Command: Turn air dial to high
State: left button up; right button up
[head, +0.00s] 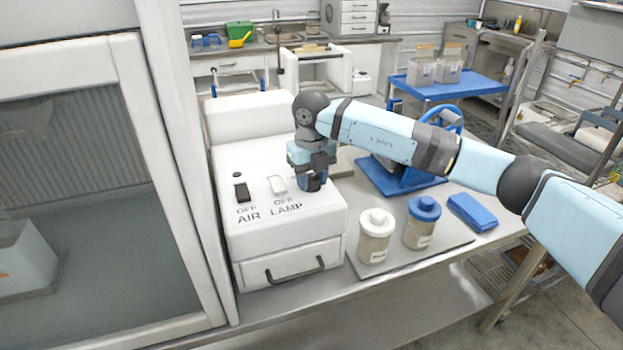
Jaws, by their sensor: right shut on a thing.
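A white control box (240,213) stands on the bench. Its sloped top has a dark switch (241,192) over the word AIR and a white switch (277,185) over LAMP. Both are marked OFF. My right gripper (314,184) points down at the right part of this top, just right of the LAMP switch. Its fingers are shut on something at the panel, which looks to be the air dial. The fingers hide the dial, so its setting cannot be read. My left gripper is not in view.
A drawer with a dark handle (296,271) is in the box's front. A cabinet with a clear front fills the left.

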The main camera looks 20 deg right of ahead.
aim_at(312, 177)
jog(key=shift+m, duration=0.4)
jog(key=o, duration=0.9)
notch_tip(312, 177, up, 14)
jog(key=shift+b, duration=0.55)
jog(key=shift+f, duration=0.1)
